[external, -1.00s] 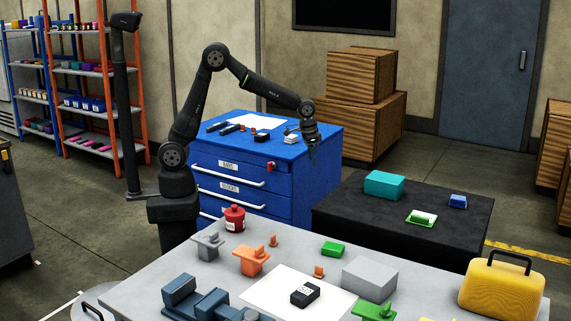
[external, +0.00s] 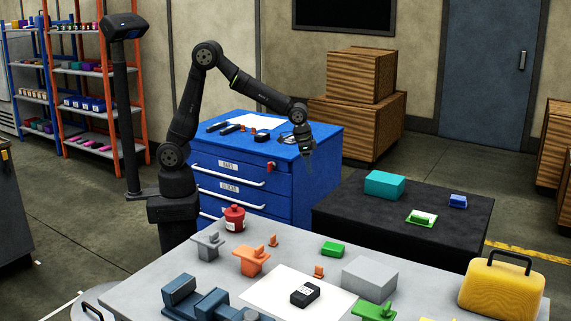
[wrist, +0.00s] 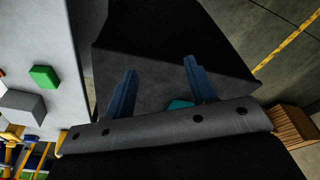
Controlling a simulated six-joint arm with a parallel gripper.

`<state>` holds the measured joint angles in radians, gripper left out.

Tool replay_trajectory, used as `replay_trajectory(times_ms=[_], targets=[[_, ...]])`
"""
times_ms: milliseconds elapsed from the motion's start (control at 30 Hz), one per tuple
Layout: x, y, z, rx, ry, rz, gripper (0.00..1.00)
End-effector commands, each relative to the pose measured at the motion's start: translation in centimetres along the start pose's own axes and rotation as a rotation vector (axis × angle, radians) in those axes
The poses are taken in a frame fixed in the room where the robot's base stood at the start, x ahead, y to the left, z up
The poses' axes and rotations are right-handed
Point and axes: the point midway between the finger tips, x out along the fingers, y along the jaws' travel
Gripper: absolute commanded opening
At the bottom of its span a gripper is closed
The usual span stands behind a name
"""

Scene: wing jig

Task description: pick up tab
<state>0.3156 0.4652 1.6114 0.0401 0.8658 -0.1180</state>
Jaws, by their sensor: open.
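My gripper (external: 307,160) hangs in front of the blue drawer cabinet's right side, above the gap before the black table. In the wrist view its two blue fingers (wrist: 160,66) are spread apart with nothing between them. Two small orange upright pieces that look like tabs stand on the grey table: one (external: 273,241) beside the orange bracket, and one (external: 319,271) near the grey block. I cannot tell which piece is the tab meant. My gripper is well away from both, behind and above the grey table.
The blue cabinet (external: 310,185) stands behind the grey table (external: 150,270). The black table (external: 350,215) carries a teal block (external: 384,185), a blue piece (external: 458,201) and a green piece on a white plate (external: 421,218). A green block (external: 332,249), grey block (external: 370,277) and yellow case (external: 502,290) crowd the grey table.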

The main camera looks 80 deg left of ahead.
Motion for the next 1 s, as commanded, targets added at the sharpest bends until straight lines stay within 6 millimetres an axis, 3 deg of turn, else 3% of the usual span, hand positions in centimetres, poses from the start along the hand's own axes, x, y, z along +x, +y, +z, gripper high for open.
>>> replay_trajectory(times_ms=[33,200,400,500,700,867,1000], targets=[[-0.5,3.0,1.1,0.052,0.015,0.009,0.51],[-1.7,11.0,5.1,0.193,0.071,0.042,0.51],[-3.3,18.8,11.2,0.357,0.133,0.098,0.51],[-4.0,21.5,14.1,0.425,0.157,0.125,0.51],[-4.7,24.2,17.8,0.502,0.185,0.163,0.51],[-4.2,24.8,18.4,0.516,0.188,0.169,0.51],[-2.3,25.1,18.1,0.515,0.186,0.168,0.51]])
